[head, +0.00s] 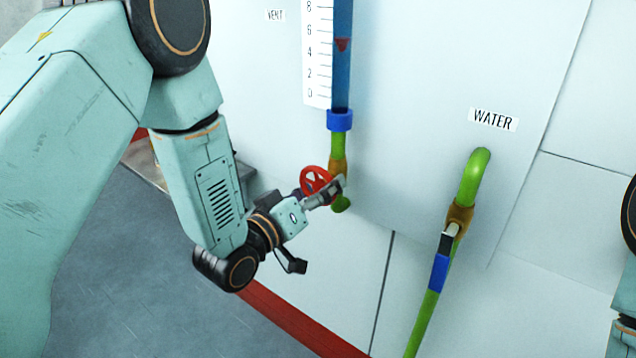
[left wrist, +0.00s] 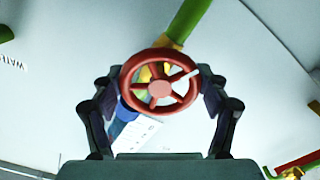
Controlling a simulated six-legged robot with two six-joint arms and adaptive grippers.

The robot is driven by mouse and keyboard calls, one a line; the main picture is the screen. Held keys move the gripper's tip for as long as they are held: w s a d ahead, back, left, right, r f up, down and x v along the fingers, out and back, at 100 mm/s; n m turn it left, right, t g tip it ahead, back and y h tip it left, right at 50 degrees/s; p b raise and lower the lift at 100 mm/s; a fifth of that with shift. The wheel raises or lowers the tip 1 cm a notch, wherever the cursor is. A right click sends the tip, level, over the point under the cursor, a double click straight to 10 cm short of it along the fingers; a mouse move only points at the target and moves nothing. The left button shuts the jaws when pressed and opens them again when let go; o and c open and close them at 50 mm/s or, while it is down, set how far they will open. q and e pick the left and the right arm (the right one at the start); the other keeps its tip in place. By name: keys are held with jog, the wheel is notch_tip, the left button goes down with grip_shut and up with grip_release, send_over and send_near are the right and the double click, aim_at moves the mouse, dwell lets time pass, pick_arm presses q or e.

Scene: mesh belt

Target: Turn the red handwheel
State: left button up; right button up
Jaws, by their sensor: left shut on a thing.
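The red handwheel (head: 314,181) sits on a brass-coloured valve in the green pipe below the blue gauge tube. It also shows in the left wrist view (left wrist: 160,87), with spokes, a round hub and a pale mark on its rim at the upper right. My left gripper (head: 325,190) is at the wheel, its two fingers on opposite sides of the rim. It is shut on the wheel, and it covers part of the wheel in the head view. My right gripper is not in view.
A scale (head: 318,55) with a blue tube (head: 343,60) stands above the valve. To the right, a green pipe (head: 473,178) under the WATER label (head: 493,120) carries a blue lever handle (head: 439,272). Grey floor (head: 180,310) lies at the lower left.

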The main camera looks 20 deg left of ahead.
pick_arm(q)
jog(key=shift+d+n+p, duration=0.1)
jog(key=shift+n+p, duration=0.55)
jog(key=shift+n, duration=1.05)
jog(key=o, duration=1.2)
jog(key=shift+c, duration=0.2)
jog(key=v, duration=1.2)
jog(key=shift+r, duration=0.1)
jog(key=shift+x, duration=6)
